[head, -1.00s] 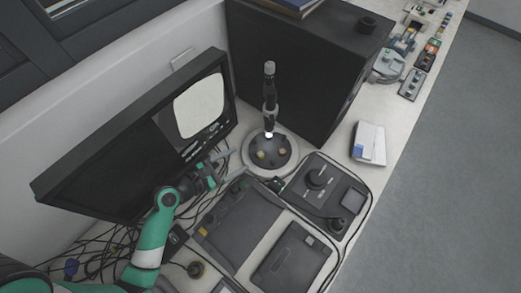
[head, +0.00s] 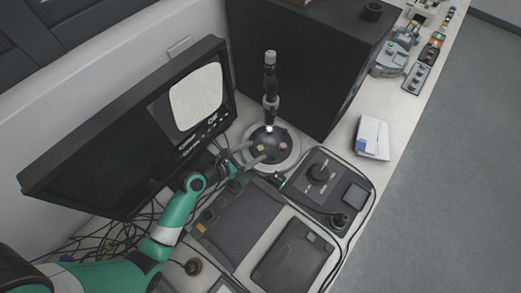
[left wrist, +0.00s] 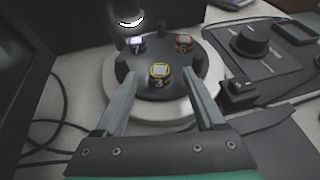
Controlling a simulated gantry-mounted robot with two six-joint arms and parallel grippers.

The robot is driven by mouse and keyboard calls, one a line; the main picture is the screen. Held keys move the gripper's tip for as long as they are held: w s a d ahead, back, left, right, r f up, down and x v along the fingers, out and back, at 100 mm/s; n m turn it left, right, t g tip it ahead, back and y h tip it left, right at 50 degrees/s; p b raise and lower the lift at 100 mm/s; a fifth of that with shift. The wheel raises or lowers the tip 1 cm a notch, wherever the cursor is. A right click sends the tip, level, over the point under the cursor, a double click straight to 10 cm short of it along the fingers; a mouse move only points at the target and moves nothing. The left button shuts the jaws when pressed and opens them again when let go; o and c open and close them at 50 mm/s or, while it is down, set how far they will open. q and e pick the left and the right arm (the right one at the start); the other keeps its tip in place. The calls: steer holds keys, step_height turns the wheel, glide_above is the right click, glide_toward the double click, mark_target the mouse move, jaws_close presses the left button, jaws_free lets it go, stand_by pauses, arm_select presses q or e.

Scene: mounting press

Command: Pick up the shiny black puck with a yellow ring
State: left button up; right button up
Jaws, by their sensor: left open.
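The black puck with a yellow ring (left wrist: 159,75) stands on the dark round stage in the left wrist view, marked 3 on its side, with a pale square on top. My left gripper (left wrist: 160,92) is open, with one finger on each side of the puck's line and nothing between its tips that I can see held. In the head view my left gripper (head: 250,154) reaches the near left edge of the stage (head: 291,160). The puck is small there. My right gripper is not in view.
Two other pucks sit farther back on the stage: one purplish, marked 7 (left wrist: 135,42), and one orange-ringed, marked 6 (left wrist: 184,42). A lit microscope tube (head: 270,90) hangs over the stage. A monitor (head: 130,125) stands left; a control box (head: 325,190) lies right.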

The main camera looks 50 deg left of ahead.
arm_select(q)
steer(key=shift+x, duration=1.2)
steer(key=shift+s, duration=0.1)
jaws_close()
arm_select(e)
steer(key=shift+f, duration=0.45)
arm_select(q)
steer(key=shift+r, duration=0.1)
step_height(320, 180, up, 10)
steer(key=p, duration=0.5)
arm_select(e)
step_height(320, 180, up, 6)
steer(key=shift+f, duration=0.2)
